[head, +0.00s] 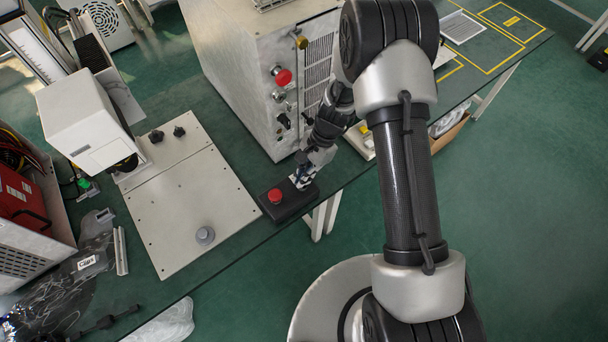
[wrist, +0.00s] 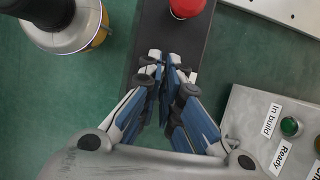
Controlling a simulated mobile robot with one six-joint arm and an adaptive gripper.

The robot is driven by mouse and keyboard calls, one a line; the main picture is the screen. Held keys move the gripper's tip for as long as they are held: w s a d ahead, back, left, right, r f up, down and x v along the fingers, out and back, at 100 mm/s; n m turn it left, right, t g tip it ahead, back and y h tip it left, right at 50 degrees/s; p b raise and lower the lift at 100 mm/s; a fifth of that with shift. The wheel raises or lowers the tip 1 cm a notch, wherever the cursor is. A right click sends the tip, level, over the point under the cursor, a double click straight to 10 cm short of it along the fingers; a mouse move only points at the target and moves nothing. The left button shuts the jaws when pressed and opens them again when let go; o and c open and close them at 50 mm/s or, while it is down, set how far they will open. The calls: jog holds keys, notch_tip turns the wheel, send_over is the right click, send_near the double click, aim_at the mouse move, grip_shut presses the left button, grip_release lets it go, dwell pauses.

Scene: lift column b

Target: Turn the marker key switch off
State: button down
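A dark control box (head: 283,207) with a red button (head: 275,196) lies at the front edge of the green bench. In the wrist view the box (wrist: 142,30) runs up the middle, with the red button (wrist: 187,8) at the top. My gripper (head: 299,181) points down over the box, to the right of the red button. In the wrist view my fingertips (wrist: 165,58) are drawn close together over the box. No key switch can be made out; the fingers cover that part of the box. I cannot tell whether a key is between them.
A large grey cabinet (head: 245,75) with knobs stands close behind my gripper. A pale plate (head: 185,210) with a white-headed device (head: 85,120) lies to the left. In the wrist view a panel (wrist: 250,112) with a green button (wrist: 290,126) is at right.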

dwell(0.4)
jog(key=c, duration=1.8)
grip_release()
jog(key=v, duration=1.2)
